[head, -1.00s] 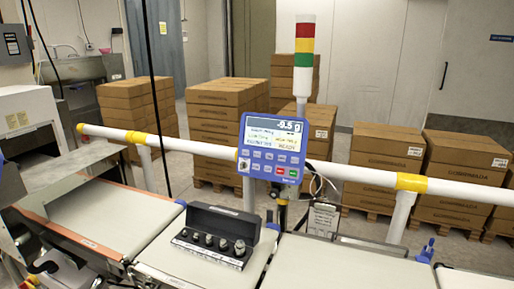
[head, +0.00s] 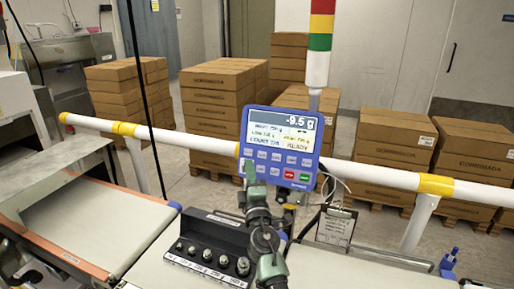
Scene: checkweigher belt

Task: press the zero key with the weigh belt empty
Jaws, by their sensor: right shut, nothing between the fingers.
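The blue weigh terminal (head: 280,146) stands on a post behind the belts. Its screen reads -9.5 g and READY. Below the screen are small grey keys, a red key and a green key; the key labels are too small to read, so I cannot pick out the zero key. My right gripper (head: 250,173) is shut and empty, its tip in front of the keypad's lower left corner, covering it. I cannot tell whether it touches. A black case of several metal weights (head: 210,248) sits on the middle belt (head: 155,272). My left gripper is not in view.
A white rail (head: 385,177) with yellow bands runs behind the belts. A stack light (head: 319,45) rises behind the terminal. A clipboard (head: 335,226) hangs right of it. The right belt (head: 345,268) looks bare where visible. Stacked cartons (head: 215,105) stand behind.

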